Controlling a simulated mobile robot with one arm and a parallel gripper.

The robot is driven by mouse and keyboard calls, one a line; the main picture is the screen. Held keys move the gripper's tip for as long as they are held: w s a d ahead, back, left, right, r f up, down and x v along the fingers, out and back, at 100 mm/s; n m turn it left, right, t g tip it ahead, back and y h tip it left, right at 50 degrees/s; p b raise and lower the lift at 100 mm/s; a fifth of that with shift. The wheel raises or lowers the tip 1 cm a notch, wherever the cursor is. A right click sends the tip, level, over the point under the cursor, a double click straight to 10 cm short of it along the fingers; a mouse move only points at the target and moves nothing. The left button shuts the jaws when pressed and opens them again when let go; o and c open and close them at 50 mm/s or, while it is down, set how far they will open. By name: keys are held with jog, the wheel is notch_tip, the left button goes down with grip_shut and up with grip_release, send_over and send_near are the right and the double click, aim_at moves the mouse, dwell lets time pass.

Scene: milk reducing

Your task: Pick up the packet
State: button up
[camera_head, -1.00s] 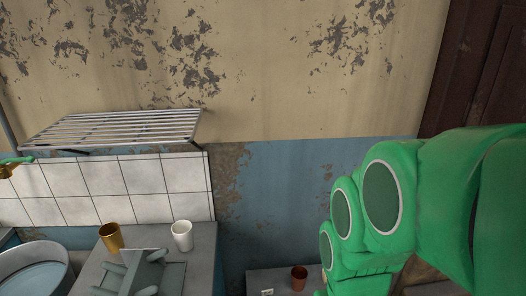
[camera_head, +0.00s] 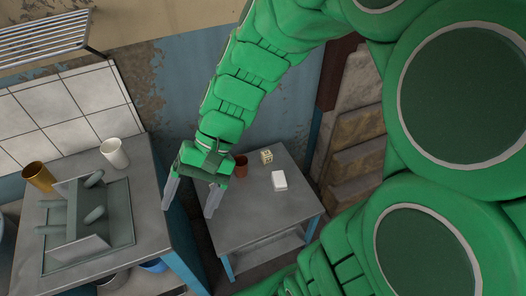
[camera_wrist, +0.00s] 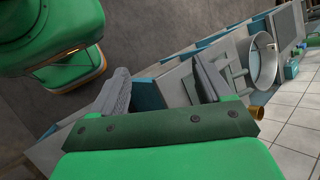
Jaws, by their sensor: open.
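A small white packet-like block (camera_head: 279,181) lies on the small grey table (camera_head: 245,215) in the head view. A small beige patterned box (camera_head: 267,156) stands behind it; I cannot tell for sure which of the two is the packet. My gripper (camera_head: 191,198) is open and empty, fingers pointing down, left of both, over the gap between the counter and the small table. In the wrist view my gripper's fingers (camera_wrist: 161,85) are spread with nothing between them. Neither the white block nor the beige box can be made out there.
A brown cup (camera_head: 241,166) stands on the small table beside my gripper. The higher counter (camera_head: 150,235) at left holds a dish rack (camera_head: 122,213), a white cup (camera_head: 114,153) and a gold cup (camera_head: 39,177). The small table's front half is bare.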

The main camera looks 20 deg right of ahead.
jog(key=w+a+m+t+y, duration=0.25)
jog(key=w+m+y, duration=0.2)
jog(key=w, duration=0.55)
jog(key=w+a+m+t+y, duration=0.1)
jog(key=w+a+m+y, duration=0.3)
jog(key=w, duration=0.5)
jog(key=w+d+f+m+t, duration=0.5)
jog(key=w+d, duration=0.1)
jog(key=w, duration=0.3)
jog(key=w+d+f+m+t, duration=0.5)
jog(key=w+d+f+t, duration=0.1)
jog(key=w, duration=0.3)
jog(key=m+t+h, duration=0.3)
jog(key=m+h, duration=1.3)
send_near(267, 154)
jog(key=shift+w+d+f, duration=0.1)
jog(key=shift+d+f, duration=0.1)
jog(key=shift+f, duration=0.35)
jog(key=shift+n+x, duration=0.25)
jog(key=shift+x, duration=0.65)
jog(key=shift+w+f, duration=0.15)
jog(key=shift+w, duration=0.75)
jog(key=shift+w+f, duration=0.15)
jog(key=shift+w, duration=0.75)
jog(key=shift+x, duration=1.15)
jog(key=shift+a, duration=0.15)
